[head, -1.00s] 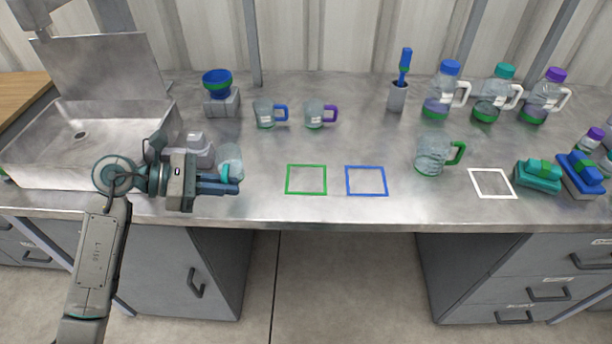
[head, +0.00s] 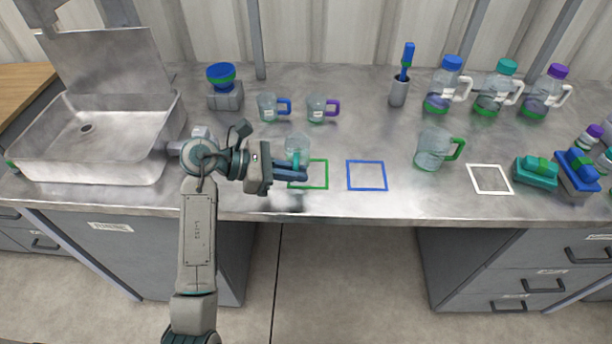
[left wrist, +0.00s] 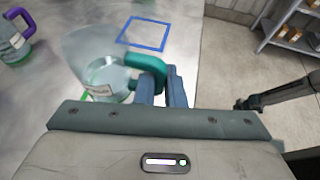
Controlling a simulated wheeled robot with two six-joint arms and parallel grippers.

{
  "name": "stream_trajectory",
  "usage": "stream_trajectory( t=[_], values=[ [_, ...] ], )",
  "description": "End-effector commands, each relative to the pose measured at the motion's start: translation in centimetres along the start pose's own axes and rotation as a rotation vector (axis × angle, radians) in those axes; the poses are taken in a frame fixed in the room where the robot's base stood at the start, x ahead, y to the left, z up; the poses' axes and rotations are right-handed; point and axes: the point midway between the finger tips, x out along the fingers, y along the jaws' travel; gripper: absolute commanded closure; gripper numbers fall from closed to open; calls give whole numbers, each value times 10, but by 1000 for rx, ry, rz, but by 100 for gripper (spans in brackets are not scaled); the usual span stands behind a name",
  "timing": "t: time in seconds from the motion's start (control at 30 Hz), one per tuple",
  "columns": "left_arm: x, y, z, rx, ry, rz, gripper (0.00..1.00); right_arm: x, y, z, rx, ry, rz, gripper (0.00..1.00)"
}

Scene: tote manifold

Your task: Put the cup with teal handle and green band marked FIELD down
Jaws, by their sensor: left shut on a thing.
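The clear cup with the teal handle (head: 297,146) is held by my left gripper (head: 290,173) over the counter, at the green square outline (head: 327,175). In the left wrist view the cup (left wrist: 97,62) is upright or slightly tilted, and its teal handle (left wrist: 147,68) is between the blue fingers of my left gripper (left wrist: 160,88). A label shows on its side, too small to read. The gap between the cup and the counter is hard to judge. My right gripper is not in view.
A blue square outline (head: 367,176) lies empty to the right. Cups with a blue handle (head: 270,107) and a purple handle (head: 317,109) stand behind. A green-handled jug (head: 433,148) stands further right, beside a white outline (head: 490,179). The sink (head: 95,165) is at left.

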Motion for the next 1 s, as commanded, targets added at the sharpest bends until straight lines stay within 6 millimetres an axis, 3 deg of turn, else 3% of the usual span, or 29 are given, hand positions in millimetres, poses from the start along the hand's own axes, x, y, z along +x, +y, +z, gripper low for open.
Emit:
stream_trajectory(
  t=[0.1,0.27,0.53,0.93,0.97,1.0],
  values=[
    [16,0,7,-1,-3,-1,100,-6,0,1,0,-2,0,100],
    [26,1,7,0,0,0,100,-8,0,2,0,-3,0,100],
    [37,0,-21,-2,2,-1,100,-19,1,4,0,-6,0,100],
    [40,1,-29,1,1,1,100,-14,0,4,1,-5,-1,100],
    [40,1,-27,1,1,1,85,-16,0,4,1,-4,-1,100],
    [40,1,-27,1,1,1,77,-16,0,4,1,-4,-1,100]
  ],
)
